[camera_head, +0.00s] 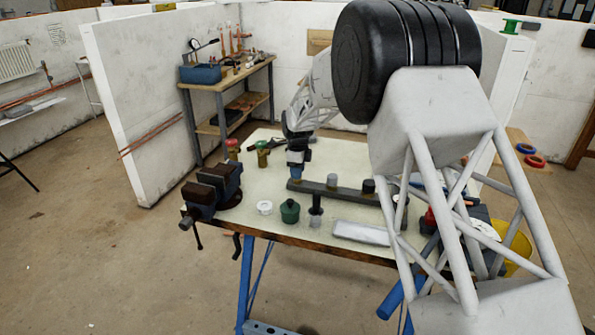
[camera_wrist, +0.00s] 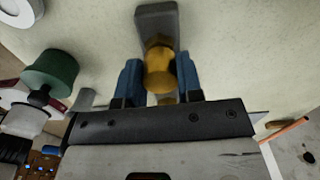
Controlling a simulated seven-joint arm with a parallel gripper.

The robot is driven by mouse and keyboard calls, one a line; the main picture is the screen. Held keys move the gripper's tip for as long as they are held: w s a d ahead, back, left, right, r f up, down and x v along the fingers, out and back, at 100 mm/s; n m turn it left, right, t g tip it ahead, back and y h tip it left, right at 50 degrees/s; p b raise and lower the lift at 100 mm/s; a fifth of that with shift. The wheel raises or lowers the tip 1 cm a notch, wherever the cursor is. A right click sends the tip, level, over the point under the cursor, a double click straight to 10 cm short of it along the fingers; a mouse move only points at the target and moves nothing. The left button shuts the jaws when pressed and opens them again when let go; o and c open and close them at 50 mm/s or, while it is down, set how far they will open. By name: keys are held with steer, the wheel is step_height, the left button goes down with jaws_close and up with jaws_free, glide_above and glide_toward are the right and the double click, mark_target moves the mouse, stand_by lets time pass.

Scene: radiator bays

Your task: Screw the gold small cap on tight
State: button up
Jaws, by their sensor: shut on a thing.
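The gold small cap (camera_wrist: 159,76) is between the two blue fingers of my gripper (camera_wrist: 160,82) in the wrist view, and the gripper is shut on it. A grey bar (camera_wrist: 156,18) lies just beyond the cap there. In the head view my gripper (camera_head: 296,176) points down at the left end of the dark grey bar (camera_head: 345,193) on the bench. The cap is hidden or too small to make out in that view. What is under the cap is mostly hidden, so I cannot tell how it is seated.
A grey cap (camera_head: 332,181) and a black cap (camera_head: 368,186) stand along the bar. A green pot (camera_head: 290,211), a white ring (camera_head: 264,207) and a dark fitting (camera_head: 315,212) stand in front. A vice (camera_head: 213,190) is at left, a pale tray (camera_head: 360,233) at the front.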

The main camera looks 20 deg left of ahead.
steer(key=shift+m, duration=1)
steer(key=o, duration=0.9)
steer(key=shift+c, duration=0.2)
steer(key=shift+n, duration=0.3)
